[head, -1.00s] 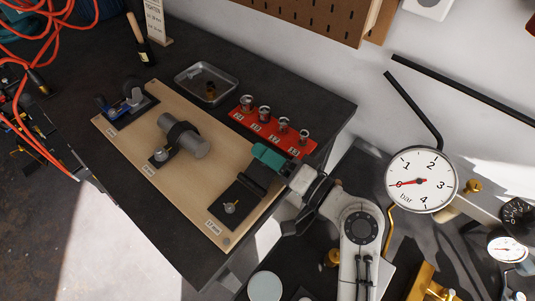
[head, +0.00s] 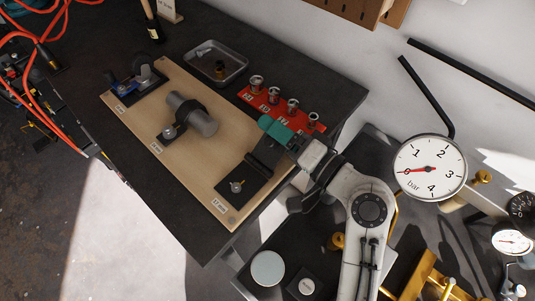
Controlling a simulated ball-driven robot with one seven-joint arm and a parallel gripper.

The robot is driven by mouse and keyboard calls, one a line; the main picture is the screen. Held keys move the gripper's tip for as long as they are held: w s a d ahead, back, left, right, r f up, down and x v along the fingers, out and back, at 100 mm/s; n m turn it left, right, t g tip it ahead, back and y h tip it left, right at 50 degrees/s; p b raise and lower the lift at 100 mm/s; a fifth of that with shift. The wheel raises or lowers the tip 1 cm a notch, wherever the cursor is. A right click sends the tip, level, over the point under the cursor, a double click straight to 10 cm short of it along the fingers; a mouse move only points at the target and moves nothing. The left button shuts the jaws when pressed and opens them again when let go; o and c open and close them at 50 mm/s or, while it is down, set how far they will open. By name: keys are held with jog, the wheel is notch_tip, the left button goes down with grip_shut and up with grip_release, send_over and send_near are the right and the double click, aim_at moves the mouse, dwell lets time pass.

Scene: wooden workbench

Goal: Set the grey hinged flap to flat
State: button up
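A dark grey flap (head: 264,156) shows at the right end of the wooden board, at the edge of a black plate (head: 240,190). It appears raised from the plate, but its exact angle is hard to tell. A small metal knob or bolt head (head: 237,186) sits on the bare part of the plate. My gripper (head: 276,131), with a teal part, is at the upper end of the flap, reaching in from the right. Its fingertips are not clear against the dark flap, so I cannot tell whether they touch or grip it.
A red rack (head: 270,108) with several metal sockets stands close behind my gripper. A grey cylinder (head: 195,118) in a black clamp and a blue fitting (head: 128,86) sit farther left on the wooden board (head: 207,165). A metal tray (head: 238,76) lies behind. A pressure gauge (head: 430,168) stands at right.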

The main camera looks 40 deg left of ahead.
aim_at(273, 165)
jog(key=s+d+r, duration=0.6)
jog(key=s+r, duration=0.5)
jog(key=s, duration=0.1)
jog(key=shift+s+d+p, duration=0.15)
jog(key=shift+d+p, duration=0.2)
jog(key=shift+c, duration=0.2)
